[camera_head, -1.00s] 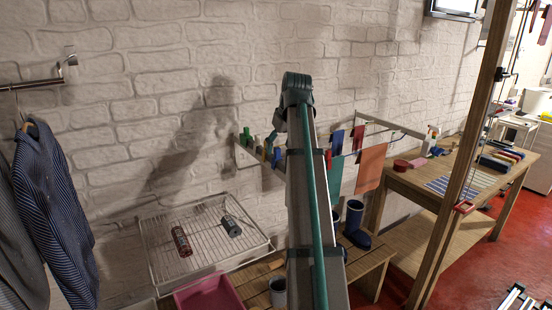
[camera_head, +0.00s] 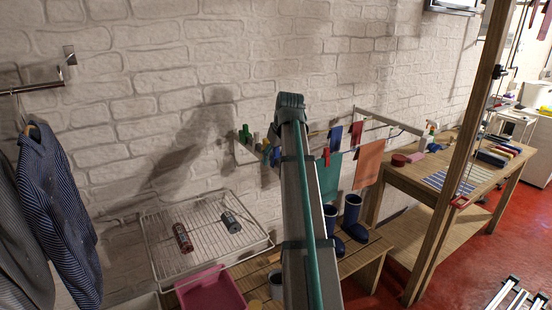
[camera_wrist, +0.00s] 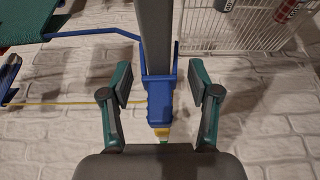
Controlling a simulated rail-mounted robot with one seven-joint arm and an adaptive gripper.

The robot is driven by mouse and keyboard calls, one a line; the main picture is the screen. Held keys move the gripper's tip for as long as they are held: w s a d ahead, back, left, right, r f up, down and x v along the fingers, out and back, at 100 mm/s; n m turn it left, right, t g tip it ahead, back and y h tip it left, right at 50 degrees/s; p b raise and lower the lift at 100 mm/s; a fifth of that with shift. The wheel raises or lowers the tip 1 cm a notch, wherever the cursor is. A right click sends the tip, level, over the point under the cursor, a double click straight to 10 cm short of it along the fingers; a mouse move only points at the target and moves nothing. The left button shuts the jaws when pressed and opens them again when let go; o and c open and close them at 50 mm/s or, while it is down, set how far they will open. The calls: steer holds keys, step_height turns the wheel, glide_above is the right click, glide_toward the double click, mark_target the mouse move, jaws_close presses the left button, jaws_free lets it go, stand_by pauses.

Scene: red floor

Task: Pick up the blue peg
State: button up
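In the wrist view, a blue peg (camera_wrist: 160,98) is at the centre, on a dark grey bar (camera_wrist: 154,30). My gripper (camera_wrist: 160,85) is open, with one green-and-grey finger on each side of the peg and a clear gap on both sides. Small yellow and green pieces (camera_wrist: 160,134) show just below the peg. In the head view, a blue peg (camera_head: 276,156) is on the left part of the wall rack, just left of my arm. A green peg (camera_head: 244,134) is farther left. My gripper is mostly hidden behind my arm there.
Teal (camera_head: 329,178) and orange (camera_head: 369,164) cloths hang right of my arm. A wire rack (camera_head: 158,238) holding two cans and a pink tub (camera_head: 207,292) are below left. Boots (camera_head: 352,215) stand on the bench. A wooden post (camera_head: 465,140) rises at right.

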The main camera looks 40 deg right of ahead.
steer(key=c, duration=0.8)
steer(key=shift+o, duration=0.2)
steer(key=shift+r, duration=0.15)
steer(key=shift+w+r+b, duration=0.1)
steer(key=shift+r+b, duration=0.2)
steer(key=shift+r, duration=0.3)
steer(key=s+a+r+b, duration=0.6)
steer(key=s+a+r, duration=0.2)
steer(key=s+r, duration=0.3)
steer(key=shift+a+r, duration=0.25)
steer(key=shift+a, duration=0.15)
steer(key=shift+r+p, duration=1.6)
steer(key=shift+r, duration=0.9)
